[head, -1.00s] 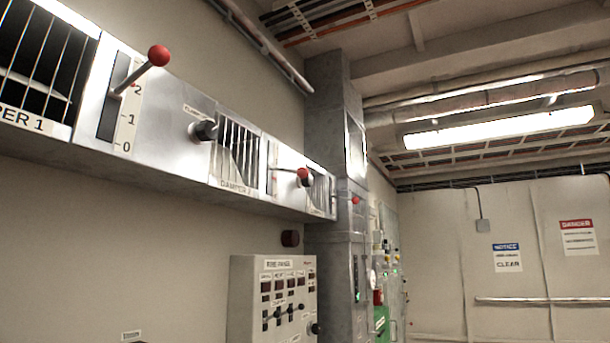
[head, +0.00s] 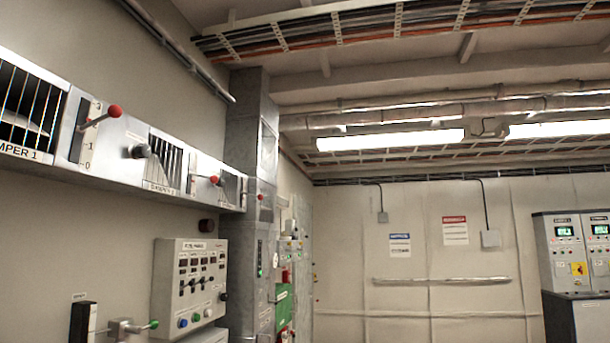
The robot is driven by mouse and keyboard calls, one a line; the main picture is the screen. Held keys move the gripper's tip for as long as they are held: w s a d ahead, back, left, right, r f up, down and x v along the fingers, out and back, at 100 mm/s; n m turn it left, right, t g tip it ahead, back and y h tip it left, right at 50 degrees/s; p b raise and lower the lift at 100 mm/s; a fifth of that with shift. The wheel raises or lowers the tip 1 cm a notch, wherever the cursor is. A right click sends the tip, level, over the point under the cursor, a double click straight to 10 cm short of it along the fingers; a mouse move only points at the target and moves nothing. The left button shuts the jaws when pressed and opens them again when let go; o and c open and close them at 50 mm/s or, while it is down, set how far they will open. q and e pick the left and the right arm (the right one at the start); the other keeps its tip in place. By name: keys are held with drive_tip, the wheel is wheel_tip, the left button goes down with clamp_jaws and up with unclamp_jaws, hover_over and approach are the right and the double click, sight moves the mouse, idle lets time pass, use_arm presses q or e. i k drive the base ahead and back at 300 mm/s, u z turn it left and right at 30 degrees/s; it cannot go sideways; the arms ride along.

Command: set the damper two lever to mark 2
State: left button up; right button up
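The damper two grille (head: 165,158) is the second one along the metal duct on the left wall, with its label beneath. To its right is the damper two lever (head: 214,180), a short rod with a red ball end standing out from a slotted plate (head: 192,182). The marks beside this slot are too small to read, so its setting cannot be told. A nearer, similar damper one lever (head: 114,111) sits beside a scale with 0 and 1 readable. Neither of my grippers is in view.
Below the duct, a control panel (head: 188,250) with switches and coloured buttons juts from the wall. At lower left is a fixture with a green knob (head: 153,324). A grey column (head: 250,130) stands beyond the duct. Grey cabinets (head: 575,245) stand at the far right.

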sight(215, 178)
drive_tip(key=z, duration=0.7)
drive_tip(key=i, duration=0.35)
drive_tip(key=u, duration=0.8)
drive_tip(key=i, duration=1.4)
drive_tip(key=u, duration=1.2)
